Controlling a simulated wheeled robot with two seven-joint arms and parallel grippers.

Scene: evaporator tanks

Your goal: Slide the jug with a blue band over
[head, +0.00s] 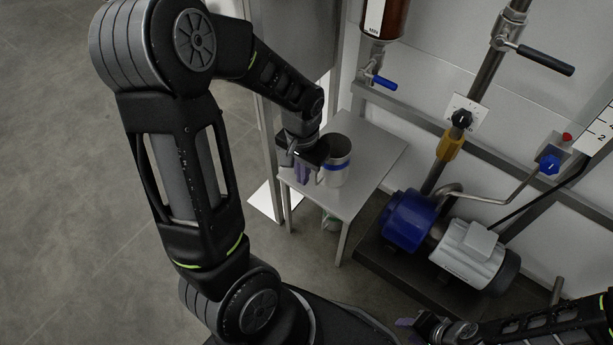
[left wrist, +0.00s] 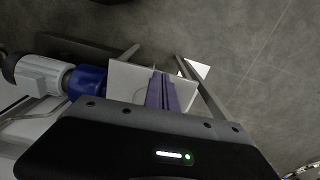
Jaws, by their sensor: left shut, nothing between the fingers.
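The jug with a blue band (head: 337,160) stands upright on a small grey table (head: 378,158). It is grey-white with an open, dark mouth. My left gripper (head: 302,172) is at the jug's left side, fingers pointing down. Its purple fingers are shut with nothing between them, and they also show in the left wrist view (left wrist: 162,92). I cannot tell whether they touch the jug.
A blue and grey pump (head: 440,238) stands right of the table. A blue-handled tap (head: 382,81) under a brown sight tube (head: 384,18) is above and behind the jug. The tabletop right of the jug is clear. A metal post stands left of the table.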

